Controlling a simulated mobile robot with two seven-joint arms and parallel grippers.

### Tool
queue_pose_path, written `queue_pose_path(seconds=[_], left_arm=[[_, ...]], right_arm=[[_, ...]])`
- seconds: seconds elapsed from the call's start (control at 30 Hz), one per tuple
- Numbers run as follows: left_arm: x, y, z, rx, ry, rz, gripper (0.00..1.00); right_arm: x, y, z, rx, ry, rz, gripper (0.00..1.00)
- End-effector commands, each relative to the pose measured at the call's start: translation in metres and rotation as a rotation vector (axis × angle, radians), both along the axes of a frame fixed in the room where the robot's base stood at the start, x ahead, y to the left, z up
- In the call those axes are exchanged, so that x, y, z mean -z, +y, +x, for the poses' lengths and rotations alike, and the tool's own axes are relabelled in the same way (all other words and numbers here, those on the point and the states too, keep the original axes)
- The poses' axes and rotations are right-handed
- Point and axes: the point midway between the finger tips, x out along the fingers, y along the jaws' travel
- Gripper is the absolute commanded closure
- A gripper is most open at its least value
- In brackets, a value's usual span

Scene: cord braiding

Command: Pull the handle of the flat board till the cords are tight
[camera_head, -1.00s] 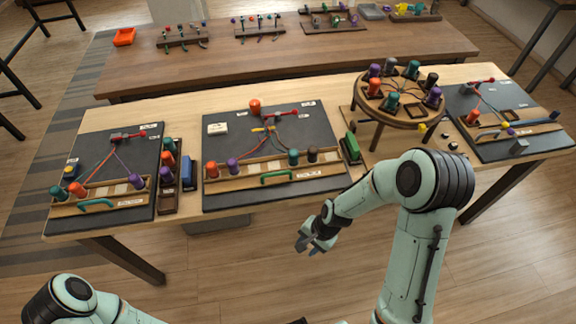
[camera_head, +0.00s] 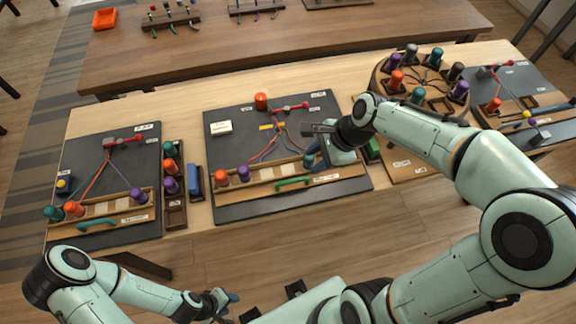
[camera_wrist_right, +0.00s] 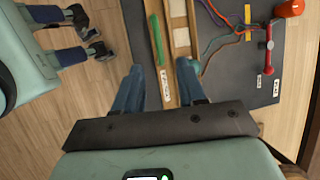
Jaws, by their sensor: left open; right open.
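The middle flat board (camera_head: 350,188) is dark with a wooden slide bar, which carries a green handle (camera_head: 293,184) on its front side. The handle also shows in the right wrist view (camera_wrist_right: 157,38). My right gripper (camera_head: 313,150) is open over the right part of this board and hides some bobbins. In its wrist view, the handle's end lies between the open fingers (camera_wrist_right: 160,85), with no visible grip. My left gripper (camera_head: 230,298) is open and empty, low in front of the table.
A second flat board (camera_head: 75,160) with a teal handle (camera_head: 97,224) lies at left. A dark rack with bobbins (camera_head: 175,215) and a blue block (camera_head: 194,182) stand between the boards. A round stand (camera_head: 425,78) with several bobbins is close at right.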

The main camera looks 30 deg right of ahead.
Motion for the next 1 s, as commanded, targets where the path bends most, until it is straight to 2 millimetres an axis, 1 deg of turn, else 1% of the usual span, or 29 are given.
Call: queue_pose_path(seconds=[0.17, 0.4, 0.6, 0.8, 1.0], left_arm=[[0.005, 0.0, -0.004, 0.0, 0.006, 0.0, 0.57], [0.014, 0.0, -0.01, 0.0, 0.011, 0.001, 0.57], [0.019, 0.0, -0.012, 0.0, 0.015, 0.0, 0.57], [0.021, 0.0, -0.013, 0.0, 0.016, 0.0, 0.57], [0.021, 0.0, -0.013, 0.0, 0.016, 0.0, 0.57]], right_arm=[[0.026, 0.009, 0.005, -0.004, 0.006, 0.002, 0.6], [0.074, 0.027, 0.019, -0.004, 0.008, 0.002, 0.6], [0.104, 0.037, 0.028, -0.003, 0.005, 0.001, 0.6], [0.117, 0.042, 0.033, -0.003, 0.001, 0.0, 0.6], [0.118, 0.043, 0.034, -0.002, -0.001, -0.001, 0.6]])
